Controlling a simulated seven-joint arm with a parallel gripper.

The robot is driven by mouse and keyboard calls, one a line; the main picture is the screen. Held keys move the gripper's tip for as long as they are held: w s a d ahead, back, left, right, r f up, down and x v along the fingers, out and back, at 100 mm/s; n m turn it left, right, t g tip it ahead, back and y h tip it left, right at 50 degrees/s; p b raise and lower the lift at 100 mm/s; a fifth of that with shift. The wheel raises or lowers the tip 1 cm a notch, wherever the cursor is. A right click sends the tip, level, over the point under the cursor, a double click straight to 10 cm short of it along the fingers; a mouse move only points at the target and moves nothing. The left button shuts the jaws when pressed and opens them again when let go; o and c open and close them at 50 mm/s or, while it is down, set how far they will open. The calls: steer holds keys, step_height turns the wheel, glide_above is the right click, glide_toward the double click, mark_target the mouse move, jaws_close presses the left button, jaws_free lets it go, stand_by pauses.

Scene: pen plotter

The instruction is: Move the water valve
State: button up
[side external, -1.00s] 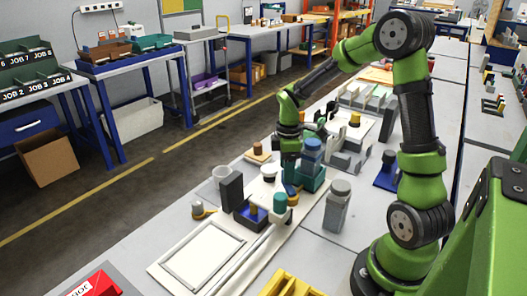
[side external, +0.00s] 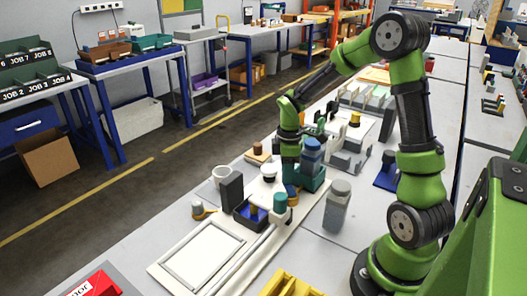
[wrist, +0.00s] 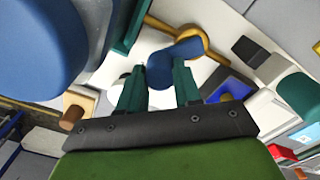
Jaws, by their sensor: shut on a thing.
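A blue lever-like piece (wrist: 160,68), which looks like the water valve, sits between the two dark green fingers of my gripper (wrist: 158,82) in the wrist view. A gold curved part (wrist: 190,32) adjoins its far end. My gripper is shut on the blue piece. In the side view, my gripper (side external: 289,181) is low over the pale board (side external: 262,196), and part of the blue and gold piece (side external: 292,191) shows just below it. The fingers' exact contact is partly hidden there.
A grey bottle (side external: 337,206) is farther right.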

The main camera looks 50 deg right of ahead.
steer(key=shift+s+d+m, duration=0.1)
steer(key=shift+s+m, duration=0.05)
steer(key=shift+m, duration=0.35)
steer(key=o, duration=1)
steer(key=shift+o, duration=0.2)
step_height(320, 180, up, 17)
